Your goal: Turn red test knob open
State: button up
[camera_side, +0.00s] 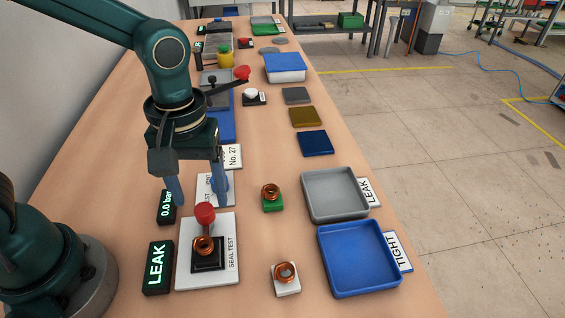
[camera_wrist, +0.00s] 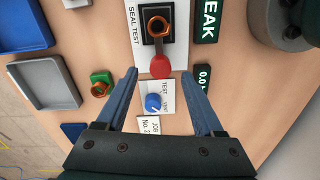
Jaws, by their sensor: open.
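The seal test station (camera_side: 225,272) is a white plate with a black block holding a copper-coloured fitting (camera_side: 203,246). A red round knob (camera_side: 205,213) stands at the block's far side; it also shows in the wrist view (camera_wrist: 160,67). A blue knob (camera_wrist: 153,102) sits on a white plate marked TEST and VENT. My gripper (camera_side: 199,198) is open and empty, pointing down over this plate. In the wrist view its fingers (camera_wrist: 160,73) stand apart on either side of the blue and red knobs. I cannot tell whether they touch anything.
Green displays read LEAK (camera_side: 157,268) and 0.0 bar (camera_side: 166,207). Copper fittings sit on a green block (camera_side: 273,204) and a white block (camera_side: 286,290). Grey (camera_side: 308,211) and blue (camera_side: 325,275) trays stand right. Other devices, including a red lever (camera_side: 242,73), stand farther back.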

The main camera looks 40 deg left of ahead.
aim_at(203, 209)
jog(key=shift+a+f, duration=0.1)
jog(key=shift+f, duration=1.55)
grip_shut()
